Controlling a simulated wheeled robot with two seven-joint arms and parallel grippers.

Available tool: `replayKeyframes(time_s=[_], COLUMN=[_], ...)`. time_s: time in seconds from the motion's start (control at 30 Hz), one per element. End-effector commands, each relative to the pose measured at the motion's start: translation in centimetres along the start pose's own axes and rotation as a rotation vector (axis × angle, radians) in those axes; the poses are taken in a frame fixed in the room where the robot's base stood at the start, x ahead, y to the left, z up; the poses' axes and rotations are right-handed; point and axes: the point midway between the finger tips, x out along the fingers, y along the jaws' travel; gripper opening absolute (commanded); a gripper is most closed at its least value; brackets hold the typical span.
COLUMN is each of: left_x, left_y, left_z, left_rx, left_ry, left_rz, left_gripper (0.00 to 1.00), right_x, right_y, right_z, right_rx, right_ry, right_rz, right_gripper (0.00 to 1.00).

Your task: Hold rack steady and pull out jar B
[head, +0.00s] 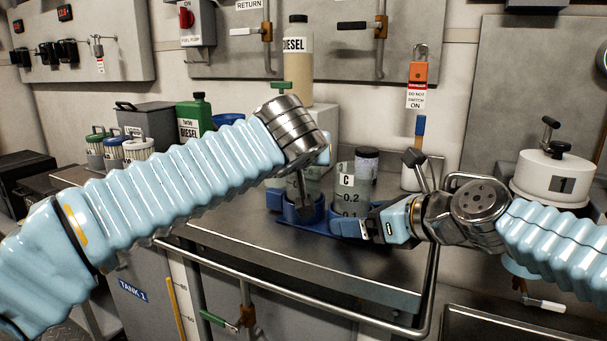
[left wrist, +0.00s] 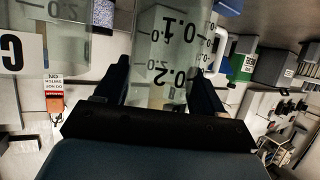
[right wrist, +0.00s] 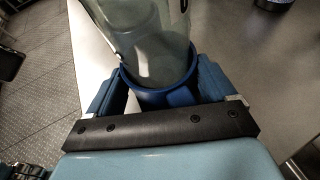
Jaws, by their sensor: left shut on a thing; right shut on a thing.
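The blue rack (head: 284,214) stands on the grey bench top. My left gripper (head: 304,190) is shut on a clear graduated jar (left wrist: 166,50) at the rack, largely hidden by my arm in the head view.
A steel rail (head: 300,294) runs along the bench's front edge. A white round vessel (head: 551,180) is at the right. The bench in front is clear.

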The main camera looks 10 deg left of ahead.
Motion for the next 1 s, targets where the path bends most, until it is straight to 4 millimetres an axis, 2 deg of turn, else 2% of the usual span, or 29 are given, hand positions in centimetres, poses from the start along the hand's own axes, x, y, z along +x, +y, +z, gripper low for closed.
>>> replayKeyframes(time_s=[0.1, 0.3, 0.67, 0.7, 0.8, 1.0], left_x=[-1.0, -2.0, -2.4, -2.4, -2.4, -2.4], left_y=[0.1, 0.1, 0.0, 0.0, 0.0, 0.0], left_z=[-2.5, -5.1, -5.8, -5.8, -5.8, -5.8], left_rx=[-0.003, -0.001, 0.001, 0.001, 0.001, 0.001], left_ry=[0.002, 0.0, -0.001, -0.001, -0.001, -0.001], left_rz=[0.001, 0.001, 0.001, 0.001, 0.001, 0.001], left_gripper=[0.39, 0.39, 0.39, 0.39, 0.39, 0.39], right_x=[0.0, 0.0, 0.0, 0.0, 0.0, 0.0], right_y=[0.0, 0.0, 0.1, 0.1, 0.1, 0.0], right_z=[-0.1, -0.1, -0.1, -0.1, -0.1, 0.0], right_rx=[-0.001, -0.001, -0.001, -0.001, -0.001, 0.0], right_ry=[0.001, 0.001, 0.002, 0.002, 0.001, 0.001], right_rz=[0.001, 0.001, 0.001, 0.002, 0.001, 0.001], right_gripper=[0.51, 0.51, 0.51, 0.89, 1.0, 1.0])
